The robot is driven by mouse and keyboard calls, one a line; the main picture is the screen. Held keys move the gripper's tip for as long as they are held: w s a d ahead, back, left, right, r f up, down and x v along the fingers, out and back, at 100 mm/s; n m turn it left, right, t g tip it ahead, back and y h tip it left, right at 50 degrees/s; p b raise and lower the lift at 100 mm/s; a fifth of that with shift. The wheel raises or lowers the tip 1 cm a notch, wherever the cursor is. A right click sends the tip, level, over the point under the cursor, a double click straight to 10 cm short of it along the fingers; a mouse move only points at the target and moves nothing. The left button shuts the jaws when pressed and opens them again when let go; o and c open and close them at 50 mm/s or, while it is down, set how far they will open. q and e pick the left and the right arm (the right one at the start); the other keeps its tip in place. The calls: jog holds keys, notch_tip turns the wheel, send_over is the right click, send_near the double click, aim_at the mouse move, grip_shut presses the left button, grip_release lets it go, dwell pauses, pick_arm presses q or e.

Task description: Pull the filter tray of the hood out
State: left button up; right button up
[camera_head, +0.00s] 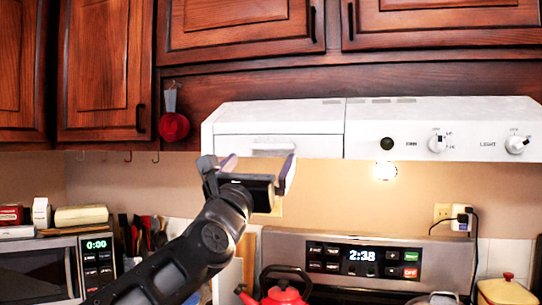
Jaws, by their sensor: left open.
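The white hood (364,130) hangs under the dark wood cabinets, with knobs on its right half. The filter tray (277,128) is the left front panel of the hood, with a recessed handle (273,150) at its lower edge. The tray front looks flush with the rest of the hood. My left gripper (258,162) is raised in front of the tray's lower edge, with its fingers spread apart to either side of the handle. It holds nothing. Whether a finger touches the tray cannot be told. My right gripper is not in view.
Below the hood stands a stove with a lit display (361,256) and a red kettle (281,294). A microwave (42,270) is at the lower left. A yellow pot (507,291) sits at the lower right.

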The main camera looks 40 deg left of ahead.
aim_at(271, 145)
pick_arm(q)
jog(key=shift+s+r, duration=0.1)
jog(key=p+x, duration=0.3)
jog(key=x, duration=0.5)
jog(key=shift+p, duration=0.3)
jog(key=c, duration=1.8)
